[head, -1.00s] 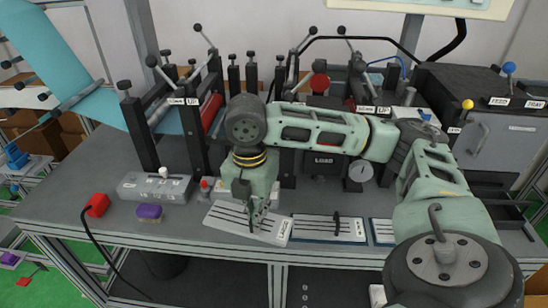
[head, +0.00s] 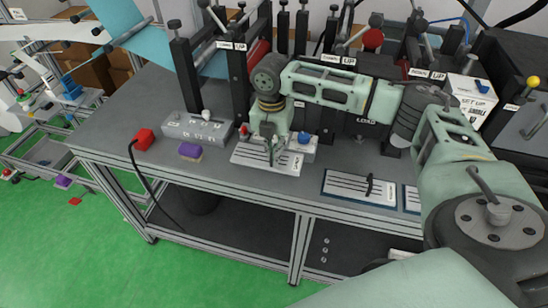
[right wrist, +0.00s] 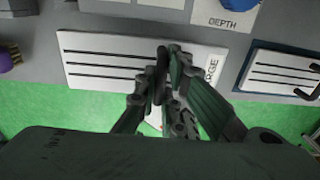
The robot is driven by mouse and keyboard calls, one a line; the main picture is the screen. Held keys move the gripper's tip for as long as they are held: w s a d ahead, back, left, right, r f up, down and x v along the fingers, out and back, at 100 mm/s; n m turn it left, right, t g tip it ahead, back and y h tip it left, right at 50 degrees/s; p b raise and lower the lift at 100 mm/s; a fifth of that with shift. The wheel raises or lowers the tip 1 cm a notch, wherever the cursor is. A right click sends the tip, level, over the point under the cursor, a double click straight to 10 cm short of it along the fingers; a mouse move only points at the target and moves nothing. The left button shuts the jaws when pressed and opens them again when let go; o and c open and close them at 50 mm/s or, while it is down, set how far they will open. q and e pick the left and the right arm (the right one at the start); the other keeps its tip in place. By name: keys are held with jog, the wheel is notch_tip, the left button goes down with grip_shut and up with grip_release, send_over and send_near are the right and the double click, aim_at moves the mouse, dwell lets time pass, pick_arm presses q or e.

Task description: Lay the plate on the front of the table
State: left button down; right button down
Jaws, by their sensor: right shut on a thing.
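The plate (head: 248,155) is white with dark lines and a label on its right end. It is over the front part of the table (head: 225,182), right of the purple brush. My right gripper (head: 271,156) reaches down to it and is shut on its upright dark handle. In the right wrist view the plate (right wrist: 100,62) lies level across the top, with green floor showing beyond its near edge. My left gripper is not in view.
A grey block (head: 197,128), a red part (head: 143,139) with a black cable and a purple brush (head: 190,151) are on the left. A blue-edged plate (head: 345,188) with a dark handle lies to the right. Machine posts and rollers stand behind.

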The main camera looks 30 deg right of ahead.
notch_tip(320, 180, down, 3)
jog(key=shift+w+f+p, duration=0.15)
jog(key=shift+f+p, duration=0.05)
jog(key=shift+p, duration=0.3)
jog(key=shift+f, duration=0.4)
jog(key=c, duration=1.9)
grip_release()
jog(key=shift+o, duration=0.2)
notch_tip(320, 180, up, 12)
jog(key=shift+w+a+r+b, duration=0.1)
jog(key=shift+a+b, duration=0.05)
jog(key=shift+b, duration=0.95)
